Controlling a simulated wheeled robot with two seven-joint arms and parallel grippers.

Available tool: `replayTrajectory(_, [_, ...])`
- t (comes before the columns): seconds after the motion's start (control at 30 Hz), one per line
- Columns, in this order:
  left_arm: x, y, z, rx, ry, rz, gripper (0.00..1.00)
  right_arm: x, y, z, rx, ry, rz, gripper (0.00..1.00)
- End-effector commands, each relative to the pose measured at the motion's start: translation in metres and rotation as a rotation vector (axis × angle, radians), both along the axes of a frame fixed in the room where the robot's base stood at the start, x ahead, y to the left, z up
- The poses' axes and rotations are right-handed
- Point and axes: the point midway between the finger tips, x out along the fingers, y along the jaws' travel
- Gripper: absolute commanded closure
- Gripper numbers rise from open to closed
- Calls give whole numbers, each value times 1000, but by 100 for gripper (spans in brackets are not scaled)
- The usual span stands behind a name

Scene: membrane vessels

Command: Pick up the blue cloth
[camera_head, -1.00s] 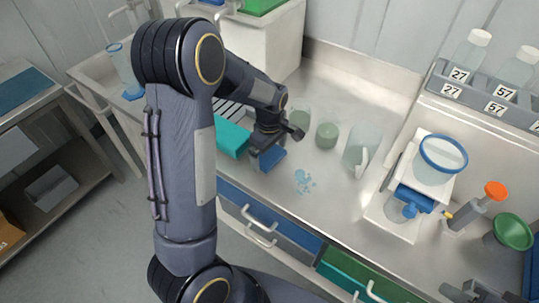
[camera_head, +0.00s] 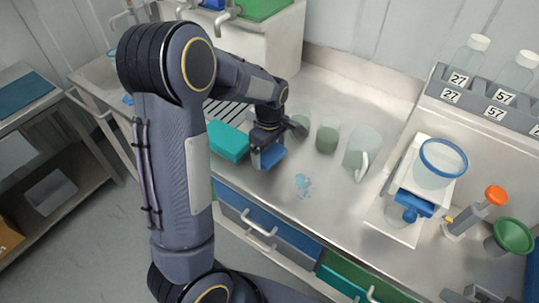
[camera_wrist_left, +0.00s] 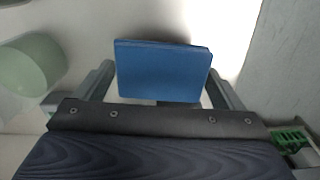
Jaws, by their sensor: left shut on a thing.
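The blue cloth (camera_head: 271,156) is a small folded blue block in the head view, at the tip of my left gripper (camera_head: 266,150). In the left wrist view the cloth (camera_wrist_left: 163,72) sits between the two fingers of the left gripper (camera_wrist_left: 162,95). The left gripper is shut on it. Whether the cloth is clear of the bench top is hard to tell. My right gripper is not in view.
A teal block (camera_head: 228,141) lies left of the gripper. Green pieces (camera_head: 327,138) and a clear jug (camera_head: 361,148) stand to the right. A blue spill (camera_head: 303,184) lies on the bench (camera_head: 335,195). A filter vessel (camera_head: 440,165) and numbered bottles (camera_head: 468,55) are farther right.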

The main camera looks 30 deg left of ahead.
Motion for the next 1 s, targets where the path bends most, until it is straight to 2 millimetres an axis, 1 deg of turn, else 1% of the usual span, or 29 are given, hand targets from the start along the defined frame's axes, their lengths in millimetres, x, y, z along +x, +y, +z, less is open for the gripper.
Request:
replayTrajectory(0.03, [-4,1,10,-1,-6,1,32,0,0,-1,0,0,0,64])
replayTrajectory(0.07, [-9,2,16,-1,-7,0,32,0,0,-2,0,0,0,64])
replayTrajectory(0.17, [-29,6,40,-3,-9,1,32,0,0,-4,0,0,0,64])
replayTrajectory(0.27, [-49,10,64,-4,-8,-1,32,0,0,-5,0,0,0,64])
replayTrajectory(0.3, [-60,13,68,-3,-7,0,32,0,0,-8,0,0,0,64])
replayTrajectory(0.43, [-92,20,81,-3,-6,1,32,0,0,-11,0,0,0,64])
replayTrajectory(0.6, [-120,26,94,-2,-4,1,32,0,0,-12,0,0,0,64])
replayTrajectory(0.7, [-130,29,99,0,-2,1,32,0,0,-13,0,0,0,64])
replayTrajectory(0.8, [-135,30,101,0,0,1,32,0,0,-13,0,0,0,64])
replayTrajectory(1.0, [-137,30,102,0,0,0,32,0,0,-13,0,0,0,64])
